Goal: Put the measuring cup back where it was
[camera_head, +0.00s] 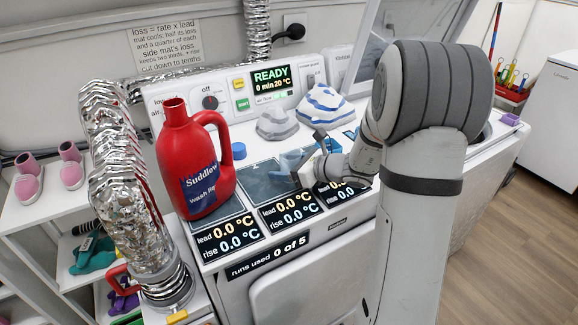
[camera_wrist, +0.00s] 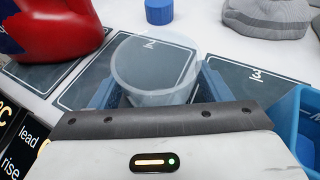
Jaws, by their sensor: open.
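The measuring cup is a clear, see-through cup (camera_wrist: 150,65) standing on the dark mat marked 2 (camera_wrist: 75,97) in the wrist view. In the head view it shows as a pale bluish shape (camera_head: 289,161) beside my gripper (camera_head: 303,163). In the wrist view my gripper's two blue fingers (camera_wrist: 158,88) are apart, one on each side of the cup's lower part. I cannot tell whether either finger touches the cup. Part of the cup's near side is hidden by the gripper body.
A red jug (camera_head: 195,165) stands on the left mat. A blue cap (camera_head: 238,151), a grey knitted hat (camera_head: 277,123) and a blue-and-white cloth item (camera_head: 325,104) lie behind the mats. A blue container (camera_wrist: 305,110) is close on the right in the wrist view. Mat 3 (camera_wrist: 255,85) has bare room.

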